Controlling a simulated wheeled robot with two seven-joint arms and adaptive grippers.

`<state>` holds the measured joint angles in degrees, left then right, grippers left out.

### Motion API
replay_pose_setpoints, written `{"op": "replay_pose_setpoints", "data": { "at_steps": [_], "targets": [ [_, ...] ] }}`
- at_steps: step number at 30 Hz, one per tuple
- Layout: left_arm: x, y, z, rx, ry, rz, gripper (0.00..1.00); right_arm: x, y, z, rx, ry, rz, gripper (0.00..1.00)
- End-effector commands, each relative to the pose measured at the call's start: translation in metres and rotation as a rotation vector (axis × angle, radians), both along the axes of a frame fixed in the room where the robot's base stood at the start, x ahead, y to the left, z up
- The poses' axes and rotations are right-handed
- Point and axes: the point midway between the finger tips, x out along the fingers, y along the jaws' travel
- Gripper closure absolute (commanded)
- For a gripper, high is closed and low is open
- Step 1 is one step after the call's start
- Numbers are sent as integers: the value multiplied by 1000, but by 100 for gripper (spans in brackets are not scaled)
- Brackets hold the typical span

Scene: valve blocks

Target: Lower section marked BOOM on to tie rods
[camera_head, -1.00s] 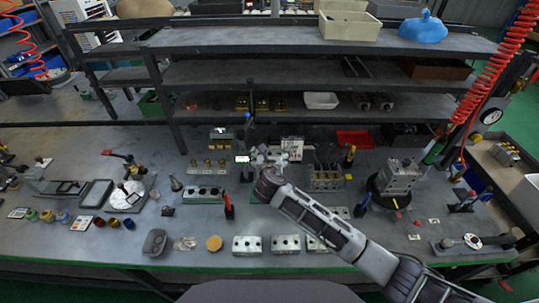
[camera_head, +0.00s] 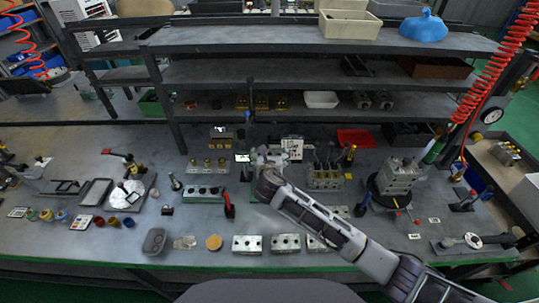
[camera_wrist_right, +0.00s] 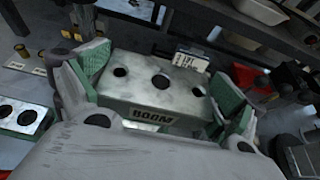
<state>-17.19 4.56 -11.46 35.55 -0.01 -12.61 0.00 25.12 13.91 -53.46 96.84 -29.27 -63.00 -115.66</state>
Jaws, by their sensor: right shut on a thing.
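The section marked BOOM (camera_wrist_right: 150,88) is a pale metal block with dark round holes along its top and a dark name plate on its near side. My right gripper (camera_wrist_right: 162,84) is shut on it, with a green-padded finger at each end, and the block looks roughly level. In the head view my right gripper (camera_head: 268,158) is over the middle of the bench, and its wrist largely hides the block. I cannot make out the tie rods, or whether the block touches them. My left gripper is in neither view.
A green-sided block with holes (camera_head: 204,194) lies left of my gripper, with a red-handled tool (camera_head: 229,205) between. A valve bank (camera_head: 326,177) stands close on the right. Several metal blocks (camera_head: 247,244) line the front edge. The shelf rack (camera_head: 300,103) stands behind.

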Motion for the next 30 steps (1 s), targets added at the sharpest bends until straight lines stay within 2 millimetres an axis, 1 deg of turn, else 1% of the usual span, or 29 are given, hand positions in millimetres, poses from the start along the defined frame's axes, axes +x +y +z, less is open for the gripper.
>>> {"op": "replay_pose_setpoints", "data": {
  "at_steps": [30],
  "targets": [
    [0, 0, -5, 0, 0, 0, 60, 0, 0, -14, 0, -2, 0, 45]
  ]
}}
